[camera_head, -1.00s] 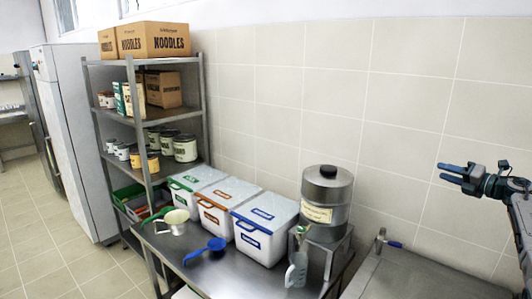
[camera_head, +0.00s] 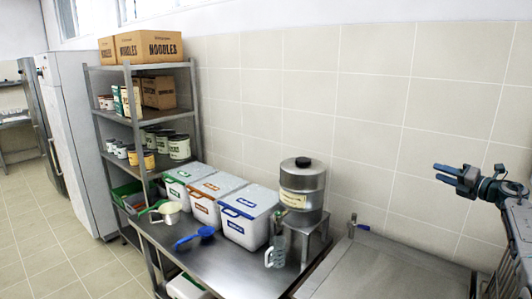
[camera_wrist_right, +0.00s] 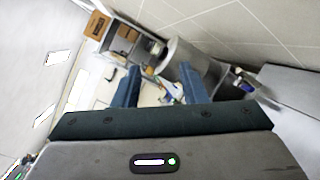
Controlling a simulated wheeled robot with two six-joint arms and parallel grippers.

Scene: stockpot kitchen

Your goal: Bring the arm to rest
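My right gripper (camera_head: 443,174) is held up in the air at the right of the head view, in front of the tiled wall. Its two blue fingers point left and stand apart with nothing between them. In the right wrist view the fingers (camera_wrist_right: 158,92) also stand apart, with the counter far beyond them. My left gripper is in neither view.
A steel counter (camera_head: 217,268) holds lidded white bins (camera_head: 245,228), a steel dispenser (camera_head: 303,186), a clear jug (camera_head: 275,252) and a blue scoop (camera_head: 196,237). A shelf rack (camera_head: 120,118) stands behind. A bare steel surface (camera_head: 380,270) lies below my right arm.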

